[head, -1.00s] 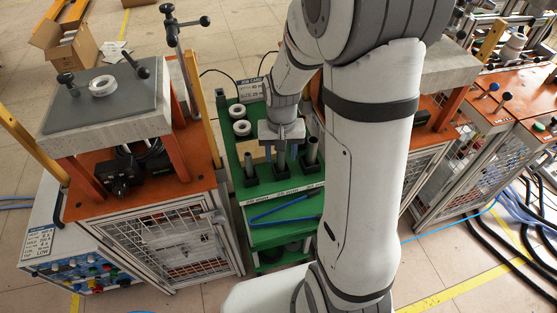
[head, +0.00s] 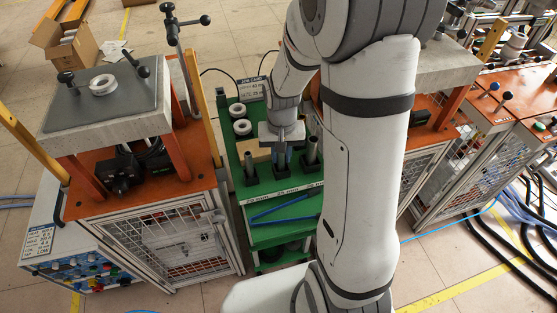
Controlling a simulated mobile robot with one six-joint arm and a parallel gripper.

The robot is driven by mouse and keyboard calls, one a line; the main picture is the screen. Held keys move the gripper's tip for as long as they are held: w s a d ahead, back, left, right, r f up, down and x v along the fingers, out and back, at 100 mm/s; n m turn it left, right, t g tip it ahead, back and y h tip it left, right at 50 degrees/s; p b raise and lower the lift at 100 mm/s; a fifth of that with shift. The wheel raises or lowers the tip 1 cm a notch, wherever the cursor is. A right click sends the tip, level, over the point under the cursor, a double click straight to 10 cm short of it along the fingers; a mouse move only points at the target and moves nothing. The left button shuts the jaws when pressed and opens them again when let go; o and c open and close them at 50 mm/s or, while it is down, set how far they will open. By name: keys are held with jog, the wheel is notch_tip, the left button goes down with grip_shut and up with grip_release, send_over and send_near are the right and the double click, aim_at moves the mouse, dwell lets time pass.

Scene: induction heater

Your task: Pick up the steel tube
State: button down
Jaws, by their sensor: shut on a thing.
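Steel tubes stand upright in black holders on the green cart (head: 285,208). The left tube (head: 250,165) and the right tube (head: 312,150) stand free. My gripper (head: 282,160) points down over the middle holder and is shut on the middle steel tube (head: 281,168). The fingers cover much of that tube. It appears upright and still at its holder.
An orange-topped heater bench (head: 140,190) stands close on the left, and my arm hides part of the right side.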

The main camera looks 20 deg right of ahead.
notch_tip(320, 180, up, 18)
jog(key=p, duration=0.6)
jog(key=shift+f, duration=0.2)
dwell(0.3)
